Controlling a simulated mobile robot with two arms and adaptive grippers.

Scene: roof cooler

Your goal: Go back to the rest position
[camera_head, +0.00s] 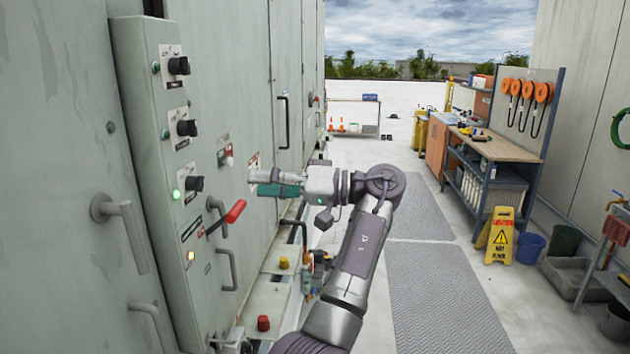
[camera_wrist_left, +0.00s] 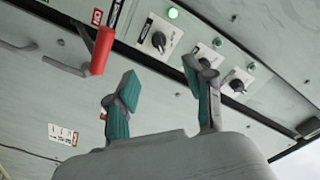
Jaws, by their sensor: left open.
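My left gripper (camera_head: 278,183) with teal finger pads reaches toward the grey cooler cabinet (camera_head: 228,90) on the left in the head view. In the left wrist view its two fingers (camera_wrist_left: 160,80) stand apart with nothing between them. A red-handled lever (camera_head: 227,218) on the control box lies left of and below the gripper in the head view. It also shows in the left wrist view (camera_wrist_left: 102,50), beyond the fingers and apart from them. My right gripper is not in view.
The control box (camera_head: 157,150) carries several black knobs and a lit green lamp (camera_head: 176,194). Door handles (camera_head: 125,230) stick out. Pipes with valve caps (camera_head: 263,323) run along the cabinet's foot. A yellow warning sign (camera_head: 501,237) and a workbench (camera_head: 497,148) stand right of the open walkway (camera_head: 440,290).

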